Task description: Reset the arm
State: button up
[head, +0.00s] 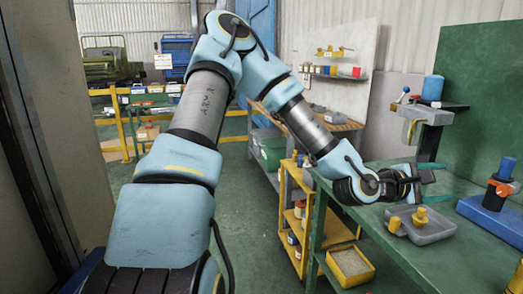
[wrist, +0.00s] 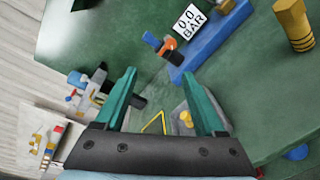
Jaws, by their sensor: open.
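My arm rises from the bottom of the head view, bends at the top and comes down to the right. My gripper (head: 432,172) is over the green workbench (head: 380,222), behind the grey tray in the picture. In the wrist view my gripper (wrist: 158,78) has its two teal fingers spread apart, with nothing held between them. The gripper is open and empty.
The grey tray (head: 425,233) holds yellow pegs. A blue fixture (head: 488,216) stands right; the wrist view shows a 0.0 BAR display (wrist: 188,20) beside it. A grey stand (head: 427,116) carries a blue cylinder (head: 432,88). A yellow bin (head: 350,265) sits below the bench.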

jog(key=w+a+f+m+y+b, duration=0.1)
jog(key=w+a+f+m+y, duration=0.3)
jog(key=a+f, duration=0.4)
jog(key=w+a+f+m+y+b, duration=0.1)
jog(key=w+a+f+m+y, duration=0.15)
jog(key=a+f+y, duration=0.55)
jog(key=s+a+r+m+g+y+b, duration=0.1)
jog(key=s+a+m+y, duration=0.1)
jog(key=a, duration=1.3)
jog(key=s+a+r+m+g+y+b, duration=0.1)
jog(key=s+a, duration=0.3)
jog(key=a, duration=1.1)
jog(key=shift+s+a+r+m+y+b, duration=0.15)
jog(key=shift+s+r+m+y+b, duration=0.15)
jog(key=shift+r+m+y+b, duration=0.25)
